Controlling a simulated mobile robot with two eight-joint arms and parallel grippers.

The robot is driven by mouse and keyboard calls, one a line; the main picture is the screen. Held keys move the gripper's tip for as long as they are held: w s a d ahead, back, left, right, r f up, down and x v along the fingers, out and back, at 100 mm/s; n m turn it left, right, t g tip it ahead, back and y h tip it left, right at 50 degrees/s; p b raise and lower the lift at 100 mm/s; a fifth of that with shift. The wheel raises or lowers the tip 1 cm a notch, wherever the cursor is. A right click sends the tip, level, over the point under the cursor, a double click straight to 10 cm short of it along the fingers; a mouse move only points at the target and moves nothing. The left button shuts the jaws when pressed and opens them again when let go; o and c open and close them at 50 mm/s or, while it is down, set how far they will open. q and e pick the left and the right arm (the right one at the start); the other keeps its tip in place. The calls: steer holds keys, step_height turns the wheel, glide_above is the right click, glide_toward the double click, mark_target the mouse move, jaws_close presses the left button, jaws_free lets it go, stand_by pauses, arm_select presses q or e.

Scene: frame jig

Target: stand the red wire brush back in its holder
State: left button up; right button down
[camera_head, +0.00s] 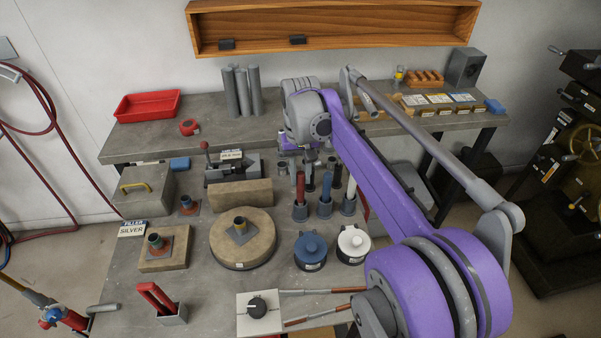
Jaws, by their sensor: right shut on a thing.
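The red wire brush (300,186) stands upright, its lower end at a grey holder cup (300,213) on the bench. I cannot tell how deep it sits in the cup. My right gripper (301,153) is shut, above and just behind the red handle, apparently on its top; my own arm partly hides the contact. Beside it, a blue-handled tool (326,187) and a white-handled tool (350,189) stand in similar cups. My left gripper is not in view.
A blue lidded pot (310,249) and a white lidded pot (353,242) stand in front of the cups. A round tan block (243,250) is to the left. A grey vise (232,168) stands behind. A red tray (148,105) lies on the rear bench.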

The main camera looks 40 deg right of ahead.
steer(key=c, duration=0.6)
jaws_free()
step_height(320, 180, up, 11)
steer(key=p, duration=0.1)
steer(key=shift+f, duration=0.15)
stand_by(0.3)
